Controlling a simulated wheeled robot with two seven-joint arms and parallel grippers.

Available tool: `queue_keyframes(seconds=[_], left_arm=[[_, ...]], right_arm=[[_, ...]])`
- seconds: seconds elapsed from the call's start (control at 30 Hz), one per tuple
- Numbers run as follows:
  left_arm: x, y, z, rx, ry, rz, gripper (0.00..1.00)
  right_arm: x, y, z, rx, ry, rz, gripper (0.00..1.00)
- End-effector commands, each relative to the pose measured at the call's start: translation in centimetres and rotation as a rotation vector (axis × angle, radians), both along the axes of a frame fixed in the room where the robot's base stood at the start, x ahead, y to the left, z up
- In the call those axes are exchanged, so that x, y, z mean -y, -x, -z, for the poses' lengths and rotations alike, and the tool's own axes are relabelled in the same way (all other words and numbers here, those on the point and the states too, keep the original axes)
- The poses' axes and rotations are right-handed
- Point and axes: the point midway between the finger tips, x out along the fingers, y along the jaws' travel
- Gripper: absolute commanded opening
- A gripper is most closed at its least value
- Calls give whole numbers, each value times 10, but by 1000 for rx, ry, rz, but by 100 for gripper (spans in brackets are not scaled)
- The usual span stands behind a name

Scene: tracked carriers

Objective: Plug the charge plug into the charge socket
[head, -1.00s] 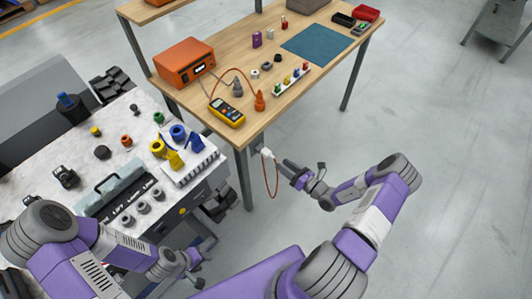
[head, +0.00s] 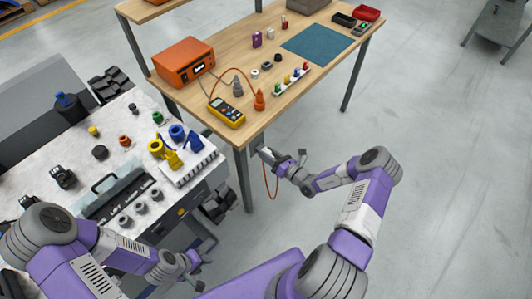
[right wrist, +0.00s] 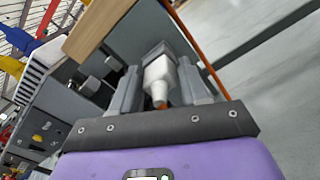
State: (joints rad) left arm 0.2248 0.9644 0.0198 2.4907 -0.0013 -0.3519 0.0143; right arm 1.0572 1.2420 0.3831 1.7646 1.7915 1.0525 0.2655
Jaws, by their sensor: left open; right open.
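The white charge plug (right wrist: 159,74) with its orange cable end sits between the fingers of my right gripper (right wrist: 157,80) in the right wrist view. The fingers stand apart on either side of it, with gaps showing. The plug's far end is at a grey holder (right wrist: 154,50) by the table corner. In the head view my right gripper (head: 267,154) is at the table's near corner and mostly hides the plug. The orange cable (head: 277,188) hangs below. My left gripper (head: 196,266) is open and empty beside the carrier. I cannot make out the charge socket clearly.
The wooden table (head: 215,66) carries an orange power unit (head: 184,61), a yellow multimeter (head: 227,112) and small parts. The carrier (head: 70,170) with coloured fittings stands left of it. A table leg (head: 244,180) is close to my right gripper.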

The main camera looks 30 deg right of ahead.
Motion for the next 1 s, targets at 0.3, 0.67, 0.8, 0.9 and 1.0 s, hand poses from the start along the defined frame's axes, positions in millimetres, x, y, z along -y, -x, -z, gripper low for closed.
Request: queue_keyframes(seconds=[0.3,0.67,0.8,0.9,1.0], left_arm=[[0,0,0,0,0,0,43],[0,0,-3,0,0,0,43],[0,0,-4,0,0,0,43],[0,0,-6,0,0,0,43],[0,0,-7,0,0,0,43]], right_arm=[[0,0,0,0,0,0,6],[3,7,0,-1,-1,2,6],[5,11,0,-1,-1,1,6],[6,14,0,0,0,0,6],[7,18,0,0,0,0,6]])
